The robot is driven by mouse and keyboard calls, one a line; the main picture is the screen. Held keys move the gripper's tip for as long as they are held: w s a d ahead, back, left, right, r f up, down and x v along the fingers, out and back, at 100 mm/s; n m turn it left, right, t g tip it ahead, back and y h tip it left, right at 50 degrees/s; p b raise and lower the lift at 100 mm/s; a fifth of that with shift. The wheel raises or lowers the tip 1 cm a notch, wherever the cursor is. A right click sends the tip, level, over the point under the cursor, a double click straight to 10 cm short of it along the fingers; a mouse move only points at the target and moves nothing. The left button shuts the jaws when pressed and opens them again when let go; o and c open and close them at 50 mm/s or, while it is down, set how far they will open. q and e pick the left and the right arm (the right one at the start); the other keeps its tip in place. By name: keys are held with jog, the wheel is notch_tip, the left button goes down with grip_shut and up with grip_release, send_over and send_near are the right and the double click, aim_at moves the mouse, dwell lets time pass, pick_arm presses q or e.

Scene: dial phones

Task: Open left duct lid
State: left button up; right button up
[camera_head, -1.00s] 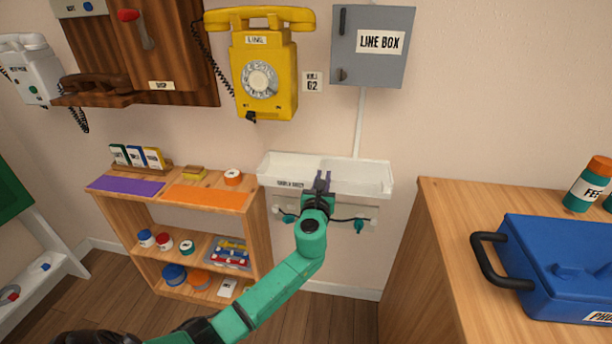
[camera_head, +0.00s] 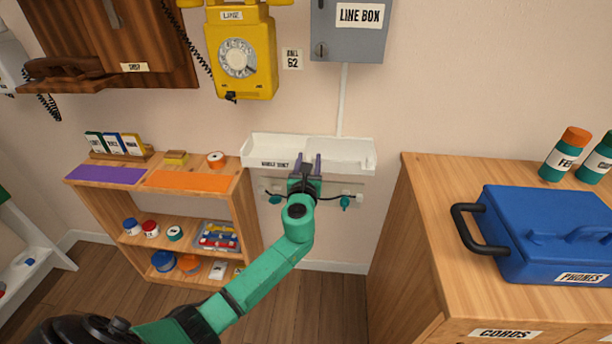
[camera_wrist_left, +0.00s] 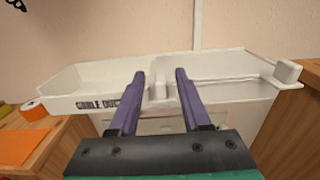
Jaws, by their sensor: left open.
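The white cable duct (camera_head: 347,160) is fixed low on the wall, with "CABLE DUCT" lettering on its front left. In the left wrist view the duct (camera_wrist_left: 85,82) shows a shallow trough on each side of a middle divider, and a small white block at its right end. I cannot tell the left lid's position. My left gripper (camera_head: 308,162) is in front of the duct's middle. Its two purple fingers (camera_wrist_left: 160,76) are apart with nothing between them, around the divider's line of sight; contact is unclear. My right gripper is not in view.
A wooden shelf (camera_head: 245,205) with an orange mat (camera_head: 190,181) stands left of the duct. A wooden cabinet (camera_head: 425,215) with a blue case (camera_head: 545,225) stands right. Teal clips on a cable (camera_head: 345,203) hang below. A grey line box (camera_head: 350,45) hangs above.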

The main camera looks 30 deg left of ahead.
pick_arm(q)
jog(key=v, duration=1.3)
